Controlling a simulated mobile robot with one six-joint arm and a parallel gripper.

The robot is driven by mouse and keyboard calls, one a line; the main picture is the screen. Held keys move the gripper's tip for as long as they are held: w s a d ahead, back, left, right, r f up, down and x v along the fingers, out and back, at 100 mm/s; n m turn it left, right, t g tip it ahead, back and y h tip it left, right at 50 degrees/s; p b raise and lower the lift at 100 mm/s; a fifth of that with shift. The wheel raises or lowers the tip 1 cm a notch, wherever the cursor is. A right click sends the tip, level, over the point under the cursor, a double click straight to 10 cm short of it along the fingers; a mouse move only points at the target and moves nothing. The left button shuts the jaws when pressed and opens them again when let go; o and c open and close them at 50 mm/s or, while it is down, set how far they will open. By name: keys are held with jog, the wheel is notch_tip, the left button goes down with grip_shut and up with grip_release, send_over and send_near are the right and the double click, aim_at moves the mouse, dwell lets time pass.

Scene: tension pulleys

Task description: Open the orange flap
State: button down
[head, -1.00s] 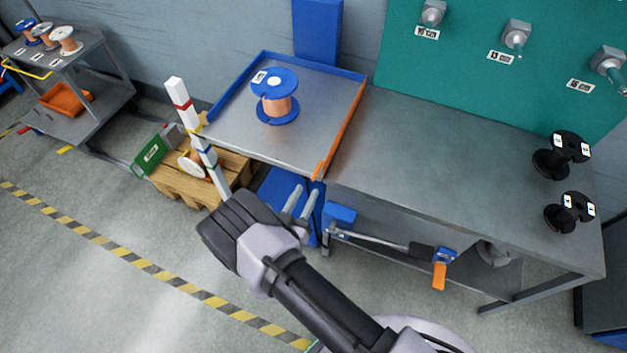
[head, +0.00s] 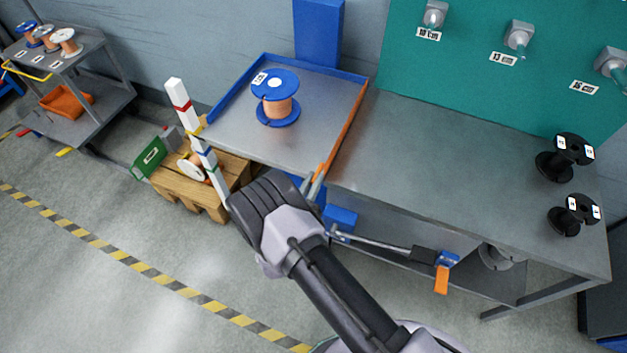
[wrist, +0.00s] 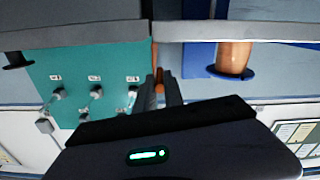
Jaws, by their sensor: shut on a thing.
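The orange flap (head: 346,127) is a thin upright strip along the right edge of a blue-rimmed grey tray (head: 225,123). My gripper (head: 316,182) is at the flap's near end, at the front edge of the tray. Its fingers are shut on that end. In the wrist view the orange end (wrist: 159,88) shows between the two fingers (wrist: 160,93). The fingers hide part of it. A blue spool wound with copper wire (head: 277,98) stands upright on the tray; it also shows in the wrist view (wrist: 234,58).
The grey bench top (head: 440,150) right of the flap is clear up to two black spools (head: 563,157) near its right end. A lever with an orange handle (head: 442,280) is below the bench front. A striped white post (head: 190,115) and wooden pallet (head: 205,195) stand left.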

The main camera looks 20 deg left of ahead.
jog(key=shift+d+m, duration=0.15)
jog(key=shift+m, duration=0.15)
jog(key=d+f+m+b, duration=0.3)
jog(key=d+m, duration=0.2)
jog(key=m, duration=1.1)
jog(key=shift+s+d+f+m, duration=0.2)
jog(key=shift+d+f+m, duration=0.05)
jog(key=shift+f+m, duration=0.1)
dwell(0.4)
jog(key=c, duration=1.5)
grip_release()
jog(key=shift+o, duration=0.2)
jog(key=shift+s, duration=0.1)
